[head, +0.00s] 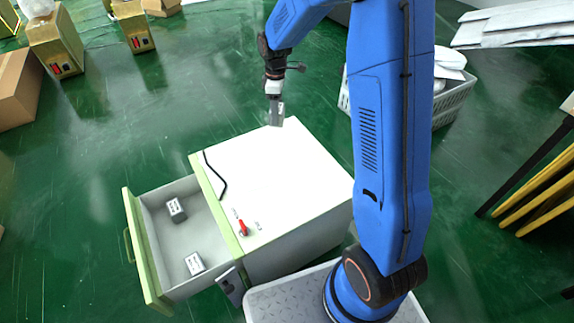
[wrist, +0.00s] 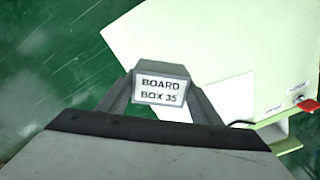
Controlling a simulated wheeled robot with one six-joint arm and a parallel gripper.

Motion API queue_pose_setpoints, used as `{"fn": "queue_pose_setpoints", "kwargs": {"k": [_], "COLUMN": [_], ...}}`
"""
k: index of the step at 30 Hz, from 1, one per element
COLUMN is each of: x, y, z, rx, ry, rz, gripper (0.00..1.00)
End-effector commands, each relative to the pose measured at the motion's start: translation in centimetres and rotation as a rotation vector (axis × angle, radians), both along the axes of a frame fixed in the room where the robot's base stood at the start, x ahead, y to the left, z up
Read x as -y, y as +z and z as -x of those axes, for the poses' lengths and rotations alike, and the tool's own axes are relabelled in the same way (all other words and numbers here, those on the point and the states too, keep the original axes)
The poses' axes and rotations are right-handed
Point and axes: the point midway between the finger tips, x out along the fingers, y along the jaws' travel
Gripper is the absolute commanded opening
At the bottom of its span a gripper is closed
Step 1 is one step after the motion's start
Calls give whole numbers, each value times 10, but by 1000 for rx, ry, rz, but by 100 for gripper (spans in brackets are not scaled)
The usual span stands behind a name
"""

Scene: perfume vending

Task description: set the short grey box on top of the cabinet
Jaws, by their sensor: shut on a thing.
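My gripper (head: 274,94) is shut on a small grey box (head: 277,115) by the far edge of the cabinet top in the head view. In the wrist view the grey box (wrist: 162,71) sits between the fingers, with a white label reading "BOARD BOX 35". The white cabinet top (head: 275,165) has a pale green front edge and shows behind the box in the wrist view (wrist: 225,45). The box appears to be held in the air near the cabinet's far edge; its exact height is hard to tell.
The cabinet's drawer (head: 146,252) is open, with two labelled grey boxes (head: 176,212) (head: 195,265) inside. A red-handled item (head: 242,228) and a black curved handle-like piece (head: 216,176) are on the cabinet near its front edge. A grey crate (head: 455,100) stands behind my arm.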

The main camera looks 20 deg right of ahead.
Motion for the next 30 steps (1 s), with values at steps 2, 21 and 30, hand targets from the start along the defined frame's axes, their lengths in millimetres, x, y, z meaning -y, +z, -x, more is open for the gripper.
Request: {"fn": "queue_pose_setpoints", "kwargs": {"k": [2,21,30], "x": [-6,-27,-27], "y": [6,10,-36], "z": [18,95,94], "rx": [1,-3,-2], "ry": [110,648,647], "rz": [0,-1,0], "gripper": [33,33,33]}}
